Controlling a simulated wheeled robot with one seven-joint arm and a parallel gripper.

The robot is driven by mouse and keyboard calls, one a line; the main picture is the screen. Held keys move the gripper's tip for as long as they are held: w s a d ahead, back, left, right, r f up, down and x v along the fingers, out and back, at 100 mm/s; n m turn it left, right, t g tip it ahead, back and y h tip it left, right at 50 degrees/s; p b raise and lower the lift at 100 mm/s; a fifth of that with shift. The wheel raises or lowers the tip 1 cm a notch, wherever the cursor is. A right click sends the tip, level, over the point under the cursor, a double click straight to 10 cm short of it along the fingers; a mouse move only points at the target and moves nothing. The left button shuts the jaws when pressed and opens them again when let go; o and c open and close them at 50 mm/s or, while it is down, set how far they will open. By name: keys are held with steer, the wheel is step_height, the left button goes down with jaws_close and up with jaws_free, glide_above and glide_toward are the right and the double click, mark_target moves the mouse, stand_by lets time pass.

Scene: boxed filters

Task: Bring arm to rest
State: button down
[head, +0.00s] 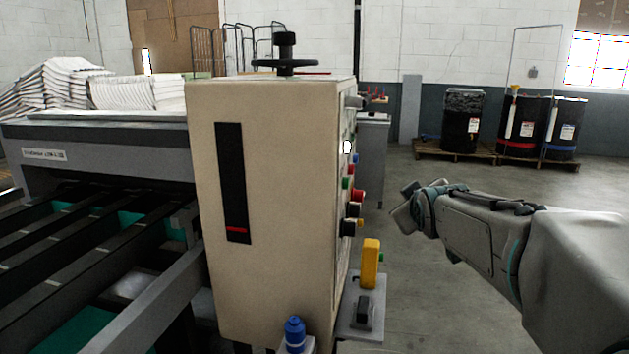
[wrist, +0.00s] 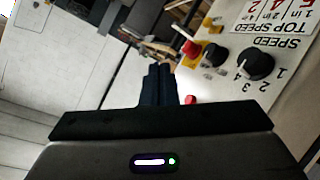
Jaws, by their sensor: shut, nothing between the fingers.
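My arm (head: 480,230) reaches in from the right in the head view, its far end bent toward the machine's control side. The fingers of my gripper are not clear in the head view. In the wrist view my gripper (wrist: 159,72) shows with its two dark fingers together and nothing between them. The fingers appear beside the control panel (wrist: 225,85), which carries a red button (wrist: 191,48) and black knobs (wrist: 255,65). I cannot tell the exact gap between the fingers and the panel.
The beige machine cabinet (head: 270,200) stands left of my arm, with coloured buttons on its right side. A yellow block (head: 370,262) stands on a small shelf. Drums (head: 521,125) sit on pallets at the back right. Open floor (head: 425,280) lies between the machine and my arm.

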steer(key=s+a+f+m+g+p, duration=0.1)
steer(key=s+f+m+g+p, duration=0.1)
steer(key=s, duration=0.7)
steer(key=s+a+f+m+g+y+p, duration=0.1)
steer(key=s+g+p, duration=0.4)
steer(key=s, duration=0.5)
steer(key=s+a+f+m+g+p, duration=0.3)
steer(key=s+f+p, duration=0.1)
steer(key=s, duration=0.5)
steer(key=shift+s+f+g, duration=0.15)
steer(key=shift+s+g, duration=0.15)
steer(key=shift+g, duration=0.1)
